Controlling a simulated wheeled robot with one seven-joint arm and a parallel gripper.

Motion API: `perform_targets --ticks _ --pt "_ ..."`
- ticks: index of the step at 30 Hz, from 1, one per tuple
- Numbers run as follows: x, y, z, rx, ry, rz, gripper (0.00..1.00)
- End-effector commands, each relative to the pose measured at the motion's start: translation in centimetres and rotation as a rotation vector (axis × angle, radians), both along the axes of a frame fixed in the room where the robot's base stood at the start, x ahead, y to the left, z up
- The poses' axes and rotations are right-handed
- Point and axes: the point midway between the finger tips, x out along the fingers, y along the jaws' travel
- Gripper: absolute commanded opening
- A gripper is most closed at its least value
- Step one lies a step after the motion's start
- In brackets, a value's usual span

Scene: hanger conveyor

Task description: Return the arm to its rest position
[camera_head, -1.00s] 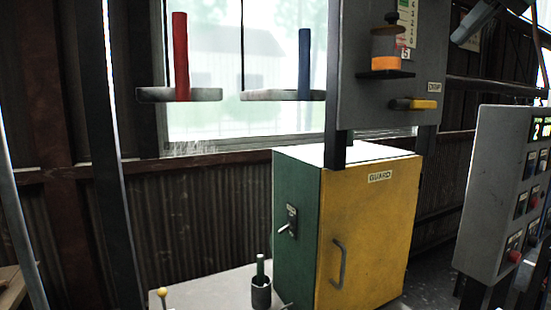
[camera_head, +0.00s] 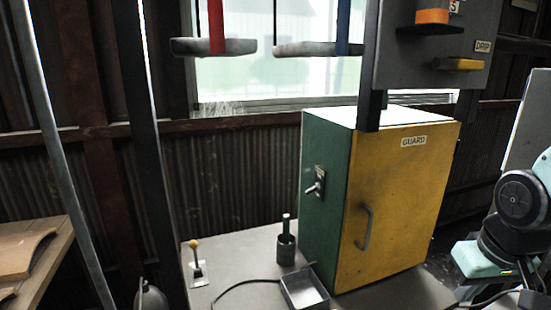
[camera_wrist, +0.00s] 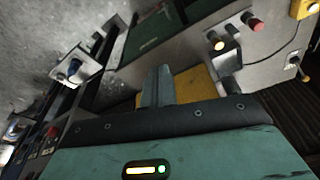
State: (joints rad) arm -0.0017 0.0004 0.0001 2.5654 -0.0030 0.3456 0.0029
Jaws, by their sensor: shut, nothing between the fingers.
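My arm (camera_head: 515,215), teal and dark grey, shows folded at the right edge in the head view, beside the yellow guard cabinet and apart from it. I cannot make out the fingertips there. In the wrist view my gripper (camera_wrist: 158,82) shows its grey fingers together above the teal gripper body. The fingers are shut and hold nothing. A yellow surface lies behind them in that view.
The guard cabinet (camera_head: 400,210) stands on a grey table (camera_head: 235,260) with a small open tray (camera_head: 304,292), a cup with a dark rod (camera_head: 286,250) and a yellow-knobbed lever (camera_head: 195,258). Hanging trays (camera_head: 213,47) are above. A grey panel (camera_head: 528,120) stands right.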

Motion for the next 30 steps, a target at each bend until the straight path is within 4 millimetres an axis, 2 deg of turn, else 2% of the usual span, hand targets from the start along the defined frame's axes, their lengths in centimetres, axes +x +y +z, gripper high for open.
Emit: perform_targets --ticks 3,8,12,15,18,20,30 --pt "-1.1 4.3 0.5 0.01 0.03 0.124 0.0" --pt "-4.0 10.0 1.1 0.012 0.084 0.307 0.0" --pt "-7.8 14.4 1.6 0.003 0.139 0.479 0.0" --pt "-10.6 16.7 1.9 -0.011 0.174 0.588 0.0" --pt "-12.5 17.9 2.1 -0.022 0.196 0.655 0.0" --pt "-13.0 18.2 2.2 -0.025 0.202 0.674 0.0" --pt "-13.2 18.3 2.2 -0.025 0.206 0.677 0.0"
